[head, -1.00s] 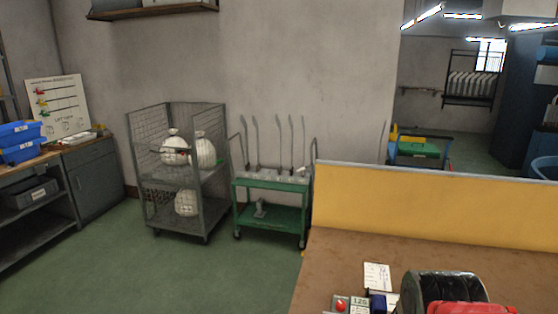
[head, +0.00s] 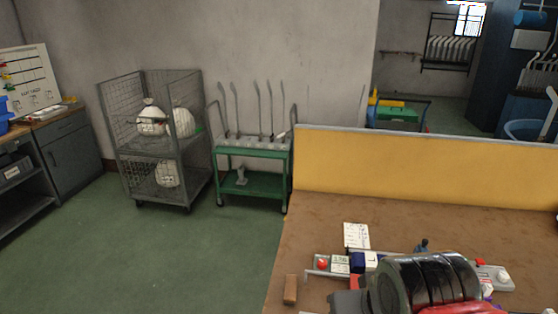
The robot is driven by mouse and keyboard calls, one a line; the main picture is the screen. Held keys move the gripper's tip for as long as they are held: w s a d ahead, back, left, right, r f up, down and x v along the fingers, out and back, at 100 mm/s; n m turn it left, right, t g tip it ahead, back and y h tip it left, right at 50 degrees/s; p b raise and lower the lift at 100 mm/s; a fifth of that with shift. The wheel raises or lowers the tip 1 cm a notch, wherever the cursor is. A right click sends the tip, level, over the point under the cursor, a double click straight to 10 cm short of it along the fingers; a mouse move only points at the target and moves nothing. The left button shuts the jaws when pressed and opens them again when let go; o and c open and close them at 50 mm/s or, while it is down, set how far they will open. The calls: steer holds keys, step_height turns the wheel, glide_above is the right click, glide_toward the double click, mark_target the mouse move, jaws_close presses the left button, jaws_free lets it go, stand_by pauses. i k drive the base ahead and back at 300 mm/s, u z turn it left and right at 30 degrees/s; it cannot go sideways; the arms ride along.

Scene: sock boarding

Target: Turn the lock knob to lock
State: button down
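I cannot make out which part is the lock knob. A grey device (head: 313,272) lies on the brown table at the bottom right. It carries a red round button (head: 322,263), a small number plate (head: 340,263) and dark blue blocks (head: 358,262). At its right end is a pale round knob (head: 503,275). A small dark blue upright piece (head: 421,245) stands behind a big black banded rounded body (head: 425,280), which hides the middle of the device. I cannot tell if this body is part of my arm. My gripper is not in view.
The brown table (head: 400,215) has a yellow panel (head: 400,172) along its back. A white card (head: 356,236) and a small brown block (head: 290,289) lie on it. A green cart (head: 252,184) and a wire cage (head: 158,145) stand beyond. The green floor at left is clear.

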mark_target(322, 263)
steer(key=k, duration=1.35)
steer(key=u, duration=0.55)
steer(key=i, duration=1.5)
steer(key=z, duration=0.15)
